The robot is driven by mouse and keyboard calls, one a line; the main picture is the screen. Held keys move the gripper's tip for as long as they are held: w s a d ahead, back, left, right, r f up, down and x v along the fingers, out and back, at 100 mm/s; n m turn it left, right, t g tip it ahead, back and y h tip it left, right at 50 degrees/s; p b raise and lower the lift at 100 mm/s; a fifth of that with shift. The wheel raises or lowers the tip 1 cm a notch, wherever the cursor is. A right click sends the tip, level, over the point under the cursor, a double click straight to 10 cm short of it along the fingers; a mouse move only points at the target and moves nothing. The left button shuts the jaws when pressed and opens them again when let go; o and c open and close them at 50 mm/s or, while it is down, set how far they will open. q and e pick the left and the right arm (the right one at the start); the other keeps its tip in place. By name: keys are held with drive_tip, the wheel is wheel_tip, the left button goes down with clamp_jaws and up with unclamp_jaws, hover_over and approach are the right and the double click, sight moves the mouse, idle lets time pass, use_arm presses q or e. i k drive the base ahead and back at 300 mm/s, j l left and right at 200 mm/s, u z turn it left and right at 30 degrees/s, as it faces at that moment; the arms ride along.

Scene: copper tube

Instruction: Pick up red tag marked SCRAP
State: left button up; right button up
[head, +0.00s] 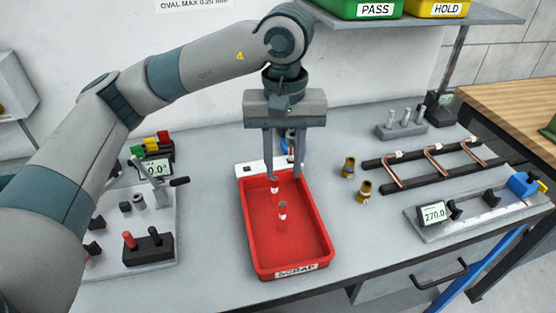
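A small red piece (163,135) stands with a yellow and a green one at the back left, above a small display; it may be the red tag, but no writing on it is legible. A red tray (322,238) labelled SCRAP on its front wall sits mid-bench, with two short pieces with white bands inside. My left gripper (285,177) points down over the tray's back part, its two fingers apart with nothing seen held between them. One short piece (274,187) shows just below its left fingertip; whether they touch is unclear. My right gripper is not in view.
A rack of bent copper tubes (432,152) lies right, with two brass fittings (363,190) beside it. A gauge reading 270.0 (434,213) is at front right. A fixture plate (135,225) is at left. Green PASS and yellow HOLD bins (440,8) are on the shelf.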

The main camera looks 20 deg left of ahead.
sight(163, 137)
drive_tip(key=u, duration=1.4)
